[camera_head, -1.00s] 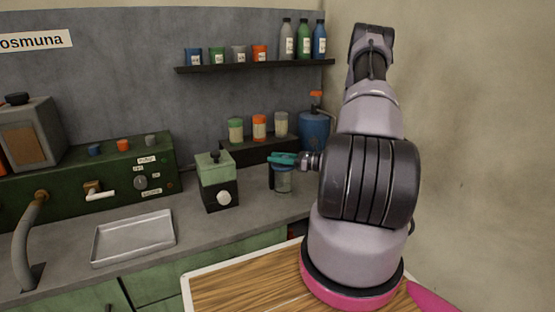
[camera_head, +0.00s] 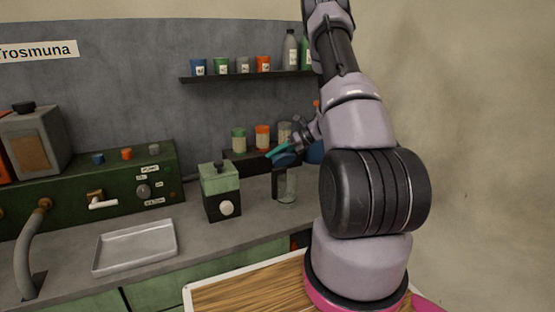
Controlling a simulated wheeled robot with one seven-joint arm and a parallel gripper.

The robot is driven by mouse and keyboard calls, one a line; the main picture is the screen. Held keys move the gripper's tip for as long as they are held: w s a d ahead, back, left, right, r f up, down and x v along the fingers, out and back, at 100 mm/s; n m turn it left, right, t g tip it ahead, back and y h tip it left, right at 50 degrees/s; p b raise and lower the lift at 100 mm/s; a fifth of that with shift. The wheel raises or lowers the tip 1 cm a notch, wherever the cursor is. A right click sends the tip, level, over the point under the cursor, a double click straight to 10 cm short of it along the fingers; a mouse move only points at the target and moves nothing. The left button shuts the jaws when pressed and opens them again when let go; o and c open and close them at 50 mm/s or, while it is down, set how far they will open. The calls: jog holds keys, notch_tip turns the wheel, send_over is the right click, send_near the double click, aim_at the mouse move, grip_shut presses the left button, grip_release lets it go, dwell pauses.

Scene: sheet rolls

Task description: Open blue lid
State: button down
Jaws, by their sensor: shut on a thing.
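A clear glass jar (camera_head: 288,188) stands upright on the grey counter, right of the green-and-black device. Its top appears open. The blue lid (camera_head: 287,160) is above the jar, apart from it and tilted. My gripper (camera_head: 280,152), with teal fingers, is shut on the blue lid and holds it over the jar. The fingers hide part of the lid, and their exact contact is small in view.
A green-and-black device (camera_head: 221,192) stands left of the jar. Behind is a dark low stand (camera_head: 240,165) with lidded jars. A metal tray (camera_head: 135,247) lies on the counter at left. My arm hides the right side.

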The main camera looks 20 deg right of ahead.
jog(key=shift+w+f+m+g+h, duration=0.15)
jog(key=shift+w+m+g, duration=0.65)
jog(key=shift+w+g, duration=0.4)
jog(key=shift+w+r+m+g+h, duration=0.15)
jog(key=shift+w+m+g, duration=0.7)
jog(key=shift+g, duration=0.65)
jog(key=shift+w+f, duration=0.1)
jog(key=c, duration=0.5)
grip_release()
jog(key=v, duration=1)
jog(key=shift+w+d+r, duration=0.15)
jog(key=shift+d+r, duration=0.1)
